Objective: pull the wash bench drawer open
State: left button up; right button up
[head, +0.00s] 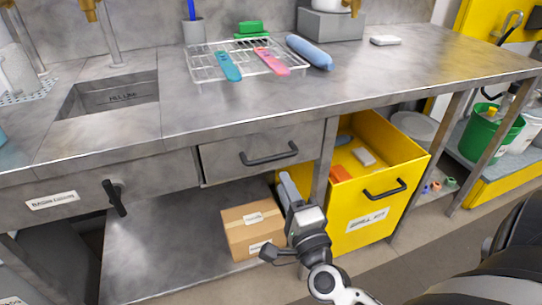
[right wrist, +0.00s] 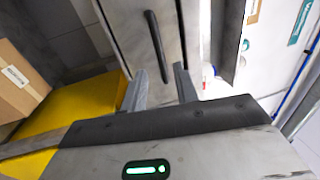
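The grey wash bench drawer (head: 230,160) sits under the worktop, its front about in line with the bench front. Its black bar handle (head: 269,154) runs across the front. My right gripper (head: 288,184) is in front of and below this handle, near the yellow drawer's left side. In the right wrist view the handle (right wrist: 156,45) lies beyond the fingertips, roughly between their lines. The two fingers of the right gripper (right wrist: 160,80) are apart, with nothing between them. The handle appears clear of the fingers. My left gripper is not in view.
A yellow drawer (head: 381,225) stands open right of the grey drawer, with several items inside. A cardboard box (head: 240,235) sits on the lower shelf beside my right gripper. A black lever (head: 115,198) sticks out at left. A wire rack (head: 205,68) stands on the worktop.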

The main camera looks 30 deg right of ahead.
aim_at(271, 159)
jog(key=p+x, duration=0.1)
jog(key=x, duration=0.8)
grip_shut()
